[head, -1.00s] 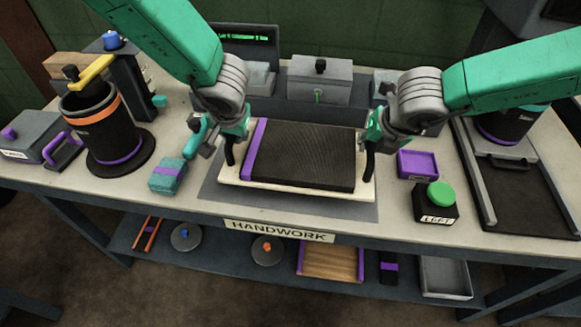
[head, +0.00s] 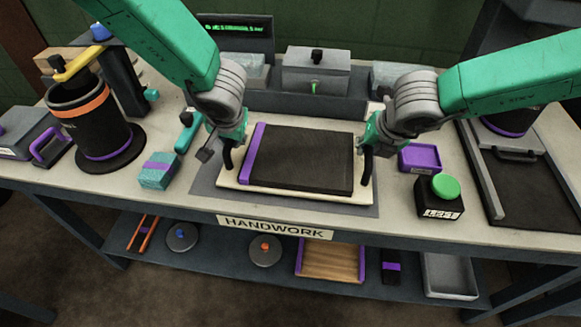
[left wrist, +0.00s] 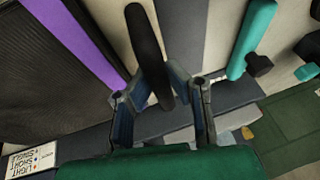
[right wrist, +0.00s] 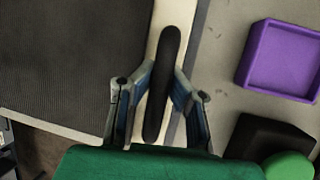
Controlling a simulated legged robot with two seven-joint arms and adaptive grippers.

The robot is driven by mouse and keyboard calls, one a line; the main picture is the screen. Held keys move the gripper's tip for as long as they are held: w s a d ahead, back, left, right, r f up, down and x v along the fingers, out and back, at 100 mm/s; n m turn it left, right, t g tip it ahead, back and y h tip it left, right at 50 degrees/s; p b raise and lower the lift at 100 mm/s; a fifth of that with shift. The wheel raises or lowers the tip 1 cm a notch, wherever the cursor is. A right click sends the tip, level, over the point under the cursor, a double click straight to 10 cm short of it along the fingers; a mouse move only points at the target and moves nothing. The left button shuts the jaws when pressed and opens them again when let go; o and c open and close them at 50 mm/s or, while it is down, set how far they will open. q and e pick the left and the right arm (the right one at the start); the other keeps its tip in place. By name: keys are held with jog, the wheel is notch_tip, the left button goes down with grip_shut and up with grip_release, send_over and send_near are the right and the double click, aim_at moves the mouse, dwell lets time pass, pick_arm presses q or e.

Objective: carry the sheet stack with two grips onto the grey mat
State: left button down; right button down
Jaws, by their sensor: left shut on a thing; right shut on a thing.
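The sheet stack (head: 305,158) is a flat dark block with a purple band (head: 253,155) along its left edge. It lies on a cream board (head: 295,194) with an upright black handle at each end. My left gripper (head: 231,140) is shut on the left handle, which also shows in the left wrist view (left wrist: 148,50). My right gripper (head: 370,143) is shut on the right handle, seen in the right wrist view (right wrist: 165,85). The grey mat (head: 204,182) shows around and under the board. I cannot tell whether the board touches it.
A teal block (head: 158,172) and a teal-handled tool (head: 188,135) lie left of the mat. A purple tray (head: 419,158) and a black box with a green button (head: 440,197) stand at the right. A grey box (head: 316,72) stands behind.

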pick_arm(q)
jog(key=shift+f, duration=0.3)
pick_arm(e)
jog(key=shift+d+f, duration=0.2)
jog(key=shift+f, duration=0.15)
pick_arm(q)
jog(key=shift+a+f+b, duration=0.15)
jog(key=shift+f+b, duration=0.1)
jog(key=shift+b, duration=0.2)
pick_arm(e)
jog(key=shift+a+f, duration=0.1)
jog(key=shift+f, duration=0.1)
pick_arm(q)
jog(key=c, duration=1.7)
grip_release()
jog(key=shift+a, duration=0.15)
pick_arm(e)
jog(key=c, duration=1.7)
grip_release()
jog(key=shift+a, duration=0.15)
jog(key=shift+c, duration=0.2)
pick_arm(q)
jog(key=shift+o, duration=0.5)
jog(key=shift+a, duration=0.35)
pick_arm(e)
jog(key=shift+o, duration=0.5)
jog(key=shift+a+r, duration=0.15)
jog(key=shift+a, duration=0.3)
